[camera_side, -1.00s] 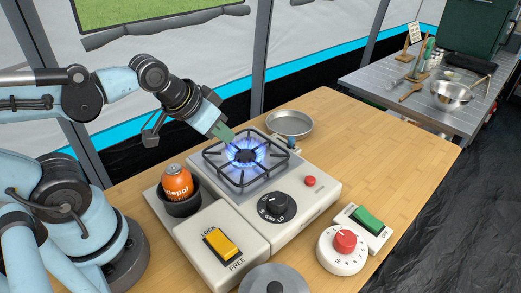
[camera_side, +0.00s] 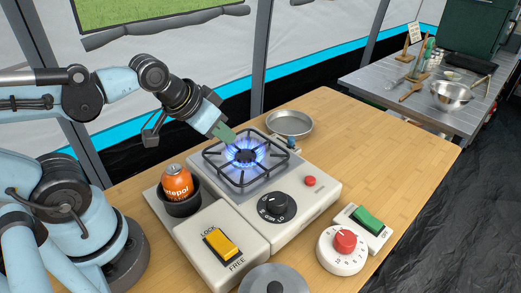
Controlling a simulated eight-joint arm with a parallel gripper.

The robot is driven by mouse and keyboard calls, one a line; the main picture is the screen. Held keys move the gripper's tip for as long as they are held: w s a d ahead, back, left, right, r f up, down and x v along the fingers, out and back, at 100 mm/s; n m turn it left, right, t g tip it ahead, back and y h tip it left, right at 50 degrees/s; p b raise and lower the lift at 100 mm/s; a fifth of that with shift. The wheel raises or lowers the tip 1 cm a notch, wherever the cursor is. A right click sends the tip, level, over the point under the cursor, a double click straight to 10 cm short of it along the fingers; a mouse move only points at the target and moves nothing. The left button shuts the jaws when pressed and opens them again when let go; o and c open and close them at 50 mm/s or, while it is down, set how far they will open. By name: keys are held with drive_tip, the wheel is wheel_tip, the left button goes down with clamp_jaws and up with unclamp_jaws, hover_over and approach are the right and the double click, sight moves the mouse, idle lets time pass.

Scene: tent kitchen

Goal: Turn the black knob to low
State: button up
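The black knob (camera_side: 277,206) sits on the front of the white gas stove (camera_side: 310,205), with markings around it that include LO. A blue flame (camera_side: 245,156) burns at the burner under the black pan grate (camera_side: 216,160). My gripper (camera_side: 226,135) is above the back left part of the grate, close to the flame and well apart from the knob. Its greenish fingertips look close together, but I cannot tell whether they are open or shut. I see nothing held in it.
An orange canister (camera_side: 177,183) stands in a dark holder left of the stove. A yellow lock switch (camera_side: 221,243), a red dial (camera_side: 345,241), a green switch (camera_side: 367,218) and a grey lid (camera_side: 274,281) are near the front. A metal pan (camera_side: 290,123) lies behind the stove. The table's right side is clear.

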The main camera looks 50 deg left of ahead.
drive_tip(key=shift+o, duration=1.3)
drive_tip(key=shift+w+d+r+m, duration=0.15)
drive_tip(key=shift+d+m, duration=0.1)
drive_tip(key=shift+m, duration=0.05)
drive_tip(key=o, duration=0.8)
drive_tip(key=w+d+r+m+g, duration=0.1)
drive_tip(key=d+r+m+g, duration=0.1)
drive_tip(key=d+m, duration=0.4)
drive_tip(key=shift+w+d+r+m+g+h, duration=0.15)
drive_tip(key=shift+w+r+m+g+h, duration=0.3)
drive_tip(key=shift+g, duration=0.45)
drive_tip(key=m+g, duration=0.4)
drive_tip(key=m, duration=0.4)
approach(276, 197)
drive_tip(key=shift+y, duration=0.35)
drive_tip(key=shift+s+d+f, duration=0.1)
drive_tip(key=shift+d+f, duration=0.05)
drive_tip(key=shift+f, duration=2.05)
drive_tip(key=shift+s+d+f, duration=0.15)
drive_tip(key=shift+d+f, duration=0.05)
drive_tip(key=shift+f, duration=2)
drive_tip(key=c, duration=1)
